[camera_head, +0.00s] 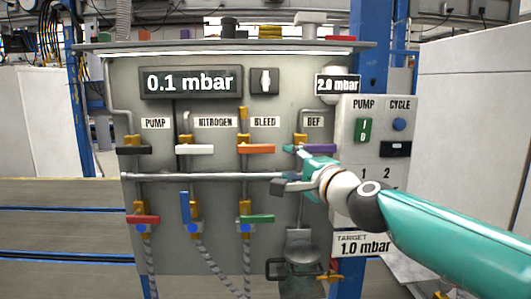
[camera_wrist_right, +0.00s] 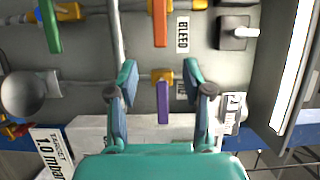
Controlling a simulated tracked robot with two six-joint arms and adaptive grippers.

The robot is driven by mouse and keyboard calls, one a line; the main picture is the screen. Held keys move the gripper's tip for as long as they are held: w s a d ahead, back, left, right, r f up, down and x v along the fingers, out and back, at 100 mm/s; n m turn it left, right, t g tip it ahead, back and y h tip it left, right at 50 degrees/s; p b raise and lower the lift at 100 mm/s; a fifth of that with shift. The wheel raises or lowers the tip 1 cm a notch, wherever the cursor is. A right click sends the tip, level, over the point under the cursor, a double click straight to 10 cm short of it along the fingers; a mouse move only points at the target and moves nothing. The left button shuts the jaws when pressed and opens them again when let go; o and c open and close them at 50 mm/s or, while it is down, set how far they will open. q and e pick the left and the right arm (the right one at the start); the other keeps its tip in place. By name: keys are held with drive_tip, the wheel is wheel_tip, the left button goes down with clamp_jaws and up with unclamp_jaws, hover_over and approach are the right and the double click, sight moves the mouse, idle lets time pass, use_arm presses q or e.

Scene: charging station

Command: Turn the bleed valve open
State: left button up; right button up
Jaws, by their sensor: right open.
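The bleed valve has an orange handle (camera_head: 256,149) that lies level across its brass body, below the BLEED label (camera_head: 265,122). In the right wrist view the orange handle (camera_wrist_right: 160,22) is at the top, beyond my fingertips. My right gripper (camera_head: 284,168) is open in front of the panel, just right of and below the orange handle. In the wrist view the purple handle (camera_wrist_right: 163,103) of the neighbouring valve shows between the two open fingers (camera_wrist_right: 160,72); I cannot tell if they touch it. My left gripper is not in view.
White (camera_head: 195,149) and black (camera_head: 133,150) handles sit left of the bleed valve. A horizontal pipe (camera_head: 200,177) runs below them. Red (camera_head: 143,219), blue (camera_head: 185,207) and green (camera_head: 258,218) handles are lower. The pump control box (camera_head: 347,150) stands at right. The gauge display (camera_head: 190,83) reads 0.1 mbar.

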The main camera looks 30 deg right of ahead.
sight(266, 150)
drive_tip(key=w, duration=0.4)
drive_tip(key=w+d+p, duration=0.1)
drive_tip(key=w, duration=0.4)
drive_tip(key=w+d+p, duration=0.1)
drive_tip(key=w, duration=0.4)
drive_tip(key=shift+d+f, duration=0.1)
drive_tip(key=shift+d, duration=0.05)
clamp_jaws()
